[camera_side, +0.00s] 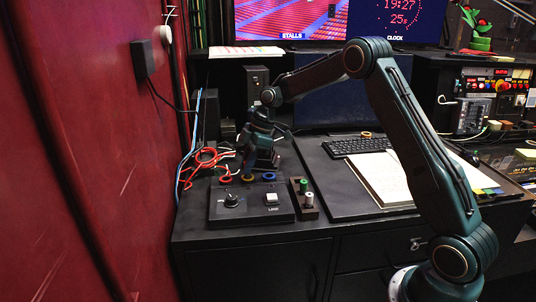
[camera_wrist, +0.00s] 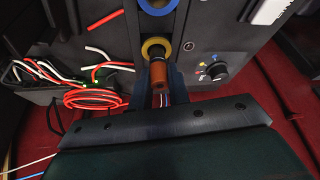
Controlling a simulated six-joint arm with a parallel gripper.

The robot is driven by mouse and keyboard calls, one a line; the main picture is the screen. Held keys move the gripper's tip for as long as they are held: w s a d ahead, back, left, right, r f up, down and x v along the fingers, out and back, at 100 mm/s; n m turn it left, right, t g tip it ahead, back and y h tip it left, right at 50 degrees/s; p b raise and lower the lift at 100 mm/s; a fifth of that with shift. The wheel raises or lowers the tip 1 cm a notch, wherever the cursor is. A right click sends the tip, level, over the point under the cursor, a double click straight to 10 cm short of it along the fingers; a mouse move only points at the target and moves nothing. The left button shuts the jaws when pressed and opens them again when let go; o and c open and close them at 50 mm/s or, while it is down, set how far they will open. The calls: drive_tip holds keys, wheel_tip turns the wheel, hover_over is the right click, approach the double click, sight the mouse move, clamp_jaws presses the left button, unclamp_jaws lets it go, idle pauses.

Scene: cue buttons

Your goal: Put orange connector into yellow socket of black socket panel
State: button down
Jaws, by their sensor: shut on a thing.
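The orange connector (camera_wrist: 158,73) is between the two fingers of my gripper (camera_wrist: 160,82), which is shut on it. In the wrist view its front end overlaps the ring of the yellow socket (camera_wrist: 156,42). I cannot tell whether its tip is inside the socket or just in front of it. In the side view my gripper (camera_side: 247,170) is low over the back of the black socket panel (camera_side: 251,210), just above the yellow socket (camera_side: 247,179). The connector cannot be made out there.
A blue socket (camera_side: 269,177) and a red socket (camera_side: 226,180) flank the yellow one. A knob (camera_side: 231,200) and a white switch (camera_side: 271,198) are on the panel. Coiled red cable (camera_side: 206,156) lies behind left. A small block with green and white pegs (camera_side: 304,197) stands right.

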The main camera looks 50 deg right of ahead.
drive_tip(key=shift+f, duration=0.6)
idle(0.4)
drive_tip(key=c, duration=1.1)
unclamp_jaws()
drive_tip(key=shift+r, duration=0.2)
drive_tip(key=shift+r, duration=3.35)
